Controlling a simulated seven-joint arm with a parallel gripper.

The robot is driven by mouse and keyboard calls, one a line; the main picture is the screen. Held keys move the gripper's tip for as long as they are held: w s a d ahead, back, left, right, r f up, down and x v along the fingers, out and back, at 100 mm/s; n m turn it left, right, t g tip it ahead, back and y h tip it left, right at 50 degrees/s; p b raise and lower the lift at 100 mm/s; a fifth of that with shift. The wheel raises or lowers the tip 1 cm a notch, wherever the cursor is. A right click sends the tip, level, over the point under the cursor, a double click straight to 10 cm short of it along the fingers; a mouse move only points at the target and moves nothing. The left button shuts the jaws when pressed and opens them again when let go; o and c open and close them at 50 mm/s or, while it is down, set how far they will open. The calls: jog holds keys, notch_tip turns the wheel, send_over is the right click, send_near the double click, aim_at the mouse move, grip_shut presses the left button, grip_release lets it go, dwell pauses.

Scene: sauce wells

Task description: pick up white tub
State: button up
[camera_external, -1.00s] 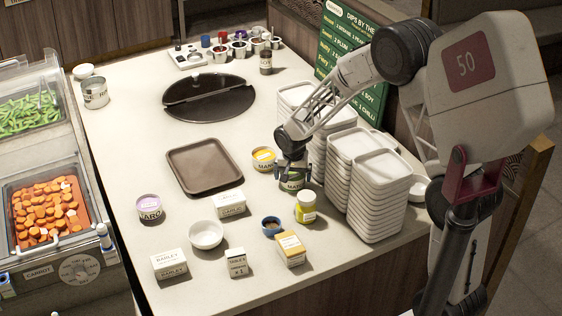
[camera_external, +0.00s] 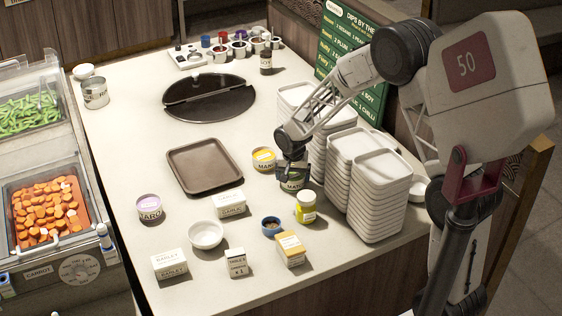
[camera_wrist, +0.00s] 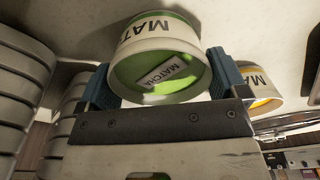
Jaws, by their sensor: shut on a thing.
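A round white tub (camera_external: 292,184) marked MATCHA, with a green face, is held in my gripper (camera_external: 293,164), in front of the stacks of white trays. In the wrist view the tub (camera_wrist: 160,50) sits between the two blue fingers of my gripper (camera_wrist: 162,78), one on each side. The fingers are shut on its wall. The tub seems slightly above the counter.
Stacked white trays (camera_external: 370,165) stand close on the right. A yellow MANGO tub (camera_external: 264,159) is just left of my gripper. A brown tray (camera_external: 204,166) and bare counter lie further left.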

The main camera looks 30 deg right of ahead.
notch_tip(320, 180, up, 10)
dwell(0.7)
jog(key=shift+w, duration=0.1)
dwell(0.5)
jog(key=w+a, duration=0.9)
jog(key=a, duration=0.3)
jog(key=w+a, duration=0.9)
jog(key=a, duration=0.3)
jog(key=shift+w+r, duration=0.35)
jog(key=shift+w, duration=0.05)
jog(key=shift+f, duration=0.1)
jog(key=shift+f, duration=3)
